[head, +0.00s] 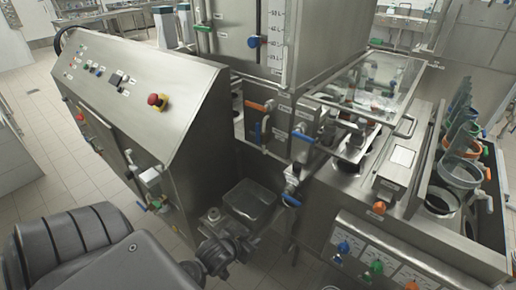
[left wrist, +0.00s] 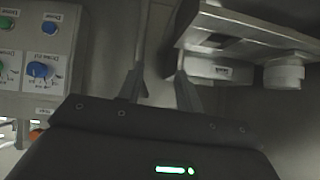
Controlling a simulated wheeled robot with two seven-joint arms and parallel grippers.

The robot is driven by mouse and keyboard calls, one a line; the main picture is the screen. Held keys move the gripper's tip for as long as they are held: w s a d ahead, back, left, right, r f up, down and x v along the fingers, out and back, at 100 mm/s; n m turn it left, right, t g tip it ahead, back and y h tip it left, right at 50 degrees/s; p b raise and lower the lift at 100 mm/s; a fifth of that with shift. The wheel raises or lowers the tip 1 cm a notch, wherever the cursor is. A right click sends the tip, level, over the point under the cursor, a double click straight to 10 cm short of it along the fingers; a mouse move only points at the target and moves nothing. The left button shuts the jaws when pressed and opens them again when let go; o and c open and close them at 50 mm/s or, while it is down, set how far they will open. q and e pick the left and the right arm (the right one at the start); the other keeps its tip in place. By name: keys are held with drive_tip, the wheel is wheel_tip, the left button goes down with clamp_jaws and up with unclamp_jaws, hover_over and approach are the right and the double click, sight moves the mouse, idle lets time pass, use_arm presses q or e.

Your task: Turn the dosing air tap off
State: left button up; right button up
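I cannot read which handle is the dosing air tap. Several taps show in the head view: a blue lever (head: 290,200) on the pipe fitting near the middle, an orange handle (head: 259,106), and a blue lever (head: 303,136) on the steel block. A small panel (head: 372,250) at the lower right carries coloured knobs. In the left wrist view a labelled panel (left wrist: 38,58) shows blue and green knobs at the left. My left gripper (head: 228,250) is low in the middle, left of the fitting. Its fingers (left wrist: 161,72) are apart with nothing seen between them. My right gripper is not in view.
Tiled floor is free at the far left.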

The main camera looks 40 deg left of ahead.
use_arm(q)
drive_tip(key=w+a+r+t, duration=0.5)
drive_tip(key=w+a+r, duration=0.2)
drive_tip(key=r, duration=0.2)
drive_tip(key=t+p, duration=0.1)
drive_tip(key=t, duration=0.6)
approach(257, 130)
drive_tip(key=p+x, duration=0.3)
drive_tip(key=x, duration=0.6)
drive_tip(key=shift+w+r, duration=0.3)
drive_tip(key=shift+w+p, duration=0.3)
drive_tip(key=shift+w, duration=0.15)
drive_tip(key=c, duration=0.6)
clamp_jaws()
